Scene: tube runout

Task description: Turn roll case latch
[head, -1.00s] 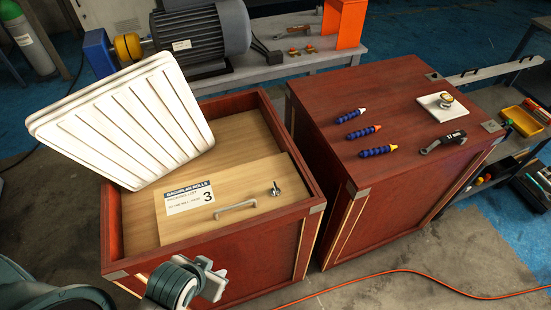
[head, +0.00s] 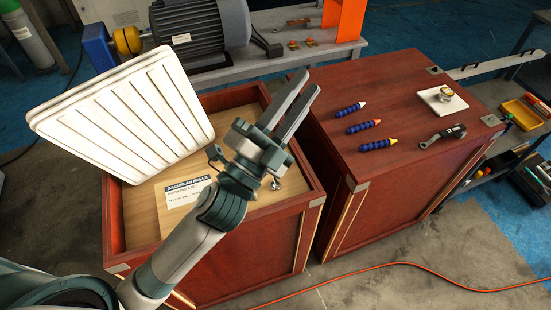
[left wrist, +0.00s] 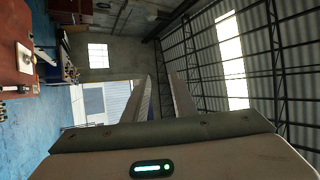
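The roll case (head: 230,257) is a dark red wooden crate with an inset pale wood lid. The lid's white label (head: 188,190) is partly covered by my left arm. A small metal latch (head: 276,184) shows just below my left gripper in the picture; part of it is hidden. The lid handle is hidden behind my arm. My left gripper (head: 307,84) is raised over the case, fingers pointing up and right, apart and empty. Its two fingers (left wrist: 166,97) also show apart in the left wrist view, aimed at the far wall and roof. My right gripper is not in view.
A white ribbed panel (head: 120,115) leans over the case's left part. A second red crate (head: 420,100) on the right carries several blue-bodied items, a white plate and a dark handled tool. A motor (head: 200,30) stands behind. An orange cable (head: 400,265) crosses the floor.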

